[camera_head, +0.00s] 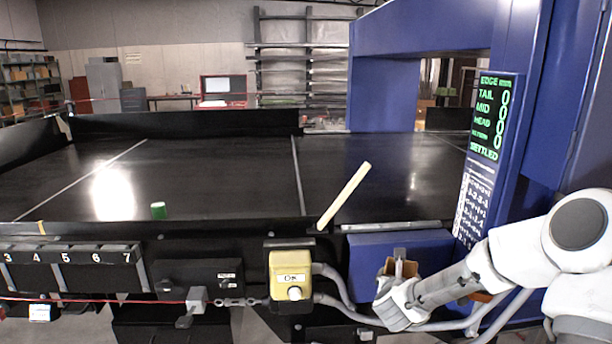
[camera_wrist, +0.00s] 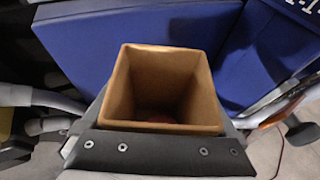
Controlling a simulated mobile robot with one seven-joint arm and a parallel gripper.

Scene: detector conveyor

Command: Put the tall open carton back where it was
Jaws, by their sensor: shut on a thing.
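The tall open carton (camera_wrist: 165,85) is brown and square-mouthed. In the wrist view I look down into its open top, and something dark reddish shows at the bottom, too little of it to name. My gripper (camera_head: 399,270) is shut on the carton; its dark bolted part crosses below the mouth in the wrist view. In the head view only a small brown part of the carton (camera_head: 411,268) shows behind my gripper, in front of the blue box at the conveyor's near side. The carton's base and what is under it are hidden.
A yellow button box (camera_head: 290,275) with grey conduits stands left of my gripper. A blue housing (camera_head: 382,250) is close behind.

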